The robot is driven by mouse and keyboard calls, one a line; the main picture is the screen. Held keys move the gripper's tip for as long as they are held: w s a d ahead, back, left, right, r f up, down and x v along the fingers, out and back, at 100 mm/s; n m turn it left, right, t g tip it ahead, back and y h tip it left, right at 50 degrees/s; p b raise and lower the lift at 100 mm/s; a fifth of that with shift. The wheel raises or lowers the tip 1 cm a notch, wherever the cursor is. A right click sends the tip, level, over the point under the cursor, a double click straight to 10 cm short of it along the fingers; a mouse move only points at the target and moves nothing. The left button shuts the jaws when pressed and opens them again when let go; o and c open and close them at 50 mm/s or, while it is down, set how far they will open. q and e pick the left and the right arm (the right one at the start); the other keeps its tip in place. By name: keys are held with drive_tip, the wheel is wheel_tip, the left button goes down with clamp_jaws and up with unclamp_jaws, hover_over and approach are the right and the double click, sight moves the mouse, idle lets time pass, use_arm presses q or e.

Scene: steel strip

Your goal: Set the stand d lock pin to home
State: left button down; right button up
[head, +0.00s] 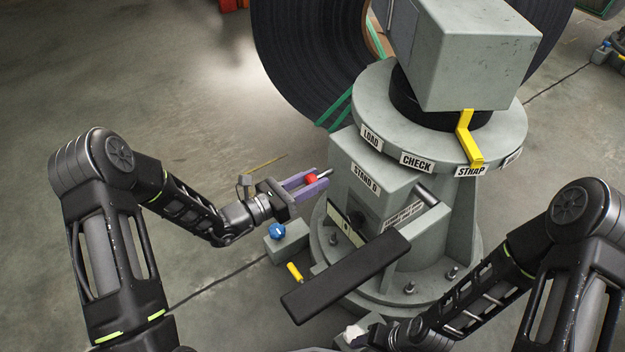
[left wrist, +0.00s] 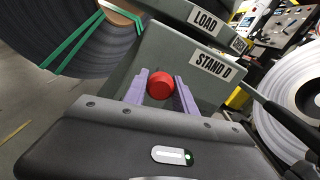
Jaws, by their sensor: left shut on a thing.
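The stand D (head: 365,178) is a grey steel housing with a "STAND D" label; it also shows in the left wrist view (left wrist: 180,55). Its lock pin has a red knob (head: 310,179) and a short silver shaft (head: 325,173) at the housing's left side. My left gripper (head: 308,182) has purple fingers shut on the red knob, beside the housing. The left wrist view shows the knob (left wrist: 160,85) between the fingers. How deep the pin sits is hidden. My right arm comes in from the lower right; its gripper is not in view.
A turntable with LOAD, CHECK and STRAP labels and a yellow pointer (head: 465,138) tops the stand. A dark coil (head: 300,60) stands behind. A black bar (head: 345,275), a blue knob (head: 278,231) and a yellow handle (head: 294,271) are lower down. Floor at left is clear.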

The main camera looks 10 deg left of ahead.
sight(307, 183)
idle(0.7)
use_arm(q)
drive_tip(key=x, duration=0.4)
drive_tip(key=shift+w+d, duration=0.1)
drive_tip(key=shift+w, duration=0.05)
drive_tip(key=shift+r, duration=0.1)
drive_tip(key=c, duration=1)
unclamp_jaws()
drive_tip(key=p+v, duration=0.1)
drive_tip(key=v, duration=0.6)
drive_tip(key=shift+s+a, duration=0.25)
drive_tip(key=shift+s, duration=0.05)
